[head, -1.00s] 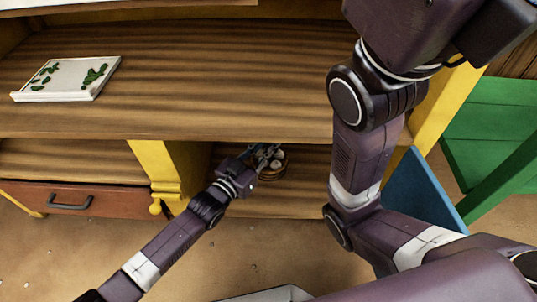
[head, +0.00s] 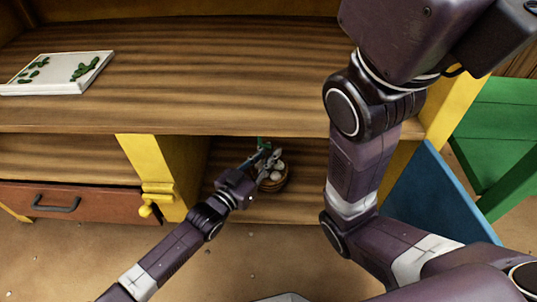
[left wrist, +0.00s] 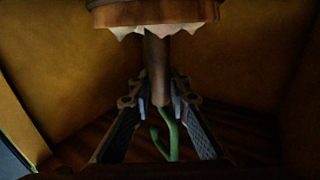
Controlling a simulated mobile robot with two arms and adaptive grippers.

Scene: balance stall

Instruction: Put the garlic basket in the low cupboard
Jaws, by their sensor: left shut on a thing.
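The garlic basket (head: 276,185) is a small round brown basket with pale bulbs in it. It is in the low cupboard opening (head: 310,207), right of the yellow post; I cannot tell whether it touches the cupboard floor. My left gripper (head: 265,160) reaches in from the left and is shut on the basket's handle. In the left wrist view the basket (left wrist: 160,13) shows at the top edge, and its brown handle (left wrist: 155,65) runs down between the fingers (left wrist: 156,96). A green curled piece (left wrist: 168,132) shows there too. My right gripper is not visible.
A yellow post (head: 150,165) stands left of the opening, with a red-brown drawer (head: 95,205) beyond it. The wooden shelf (head: 220,80) overhangs the opening and holds a white tray (head: 50,82). A blue panel (head: 430,195) and green furniture (head: 500,120) stand at the right.

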